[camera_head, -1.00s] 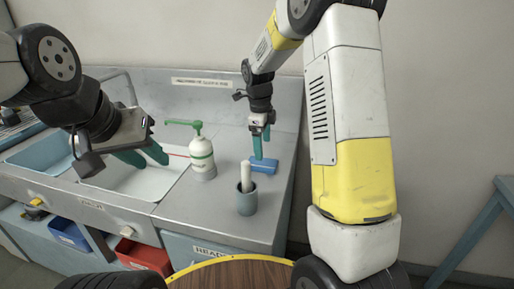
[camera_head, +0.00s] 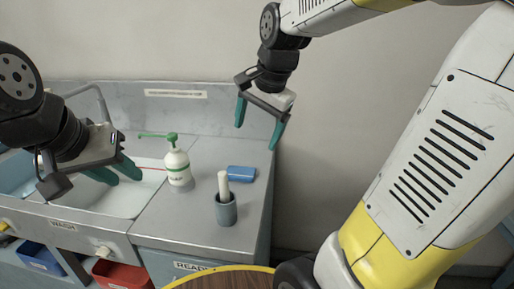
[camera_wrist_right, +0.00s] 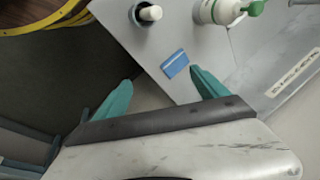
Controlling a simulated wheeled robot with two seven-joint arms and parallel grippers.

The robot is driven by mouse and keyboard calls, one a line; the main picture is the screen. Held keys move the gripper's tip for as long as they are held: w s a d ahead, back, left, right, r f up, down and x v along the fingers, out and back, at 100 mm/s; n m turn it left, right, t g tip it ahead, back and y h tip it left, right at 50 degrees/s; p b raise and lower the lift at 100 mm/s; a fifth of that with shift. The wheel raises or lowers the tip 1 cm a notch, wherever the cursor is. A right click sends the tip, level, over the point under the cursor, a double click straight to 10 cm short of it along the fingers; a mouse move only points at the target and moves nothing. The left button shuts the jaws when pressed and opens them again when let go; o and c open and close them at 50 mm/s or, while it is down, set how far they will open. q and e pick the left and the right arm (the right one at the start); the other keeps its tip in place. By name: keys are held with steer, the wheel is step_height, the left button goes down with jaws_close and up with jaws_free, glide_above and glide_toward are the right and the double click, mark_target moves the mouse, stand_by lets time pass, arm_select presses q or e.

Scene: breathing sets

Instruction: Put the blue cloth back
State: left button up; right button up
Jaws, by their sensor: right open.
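The blue cloth (camera_head: 242,173) lies folded flat on the steel counter, right of the white bottle and behind the grey cup. In the right wrist view the cloth (camera_wrist_right: 175,63) lies beyond and between my open fingertips, clear of them. My right gripper (camera_head: 258,133) is open and empty, raised above the counter's right edge; its fingers also frame the right wrist view (camera_wrist_right: 157,88). My left gripper (camera_head: 124,175) is over the white sink basin with its two fingers apart and nothing visible between them.
A white bottle with a green pump (camera_head: 177,165) and a grey cup holding a white rod (camera_head: 226,211) stand near the cloth. The white sink (camera_head: 140,198) is to the left. A round wooden surface with a yellow rim (camera_head: 225,278) is in front. Red (camera_head: 122,274) and blue bins sit below.

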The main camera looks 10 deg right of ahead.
steer(key=s+n+t, duration=0.2)
steer(key=s+n, duration=0.8)
steer(key=s, duration=0.1)
steer(key=shift+f+t+y, duration=0.2)
steer(key=shift+t+y, duration=0.1)
steer(key=shift+s, duration=0.1)
stand_by(0.3)
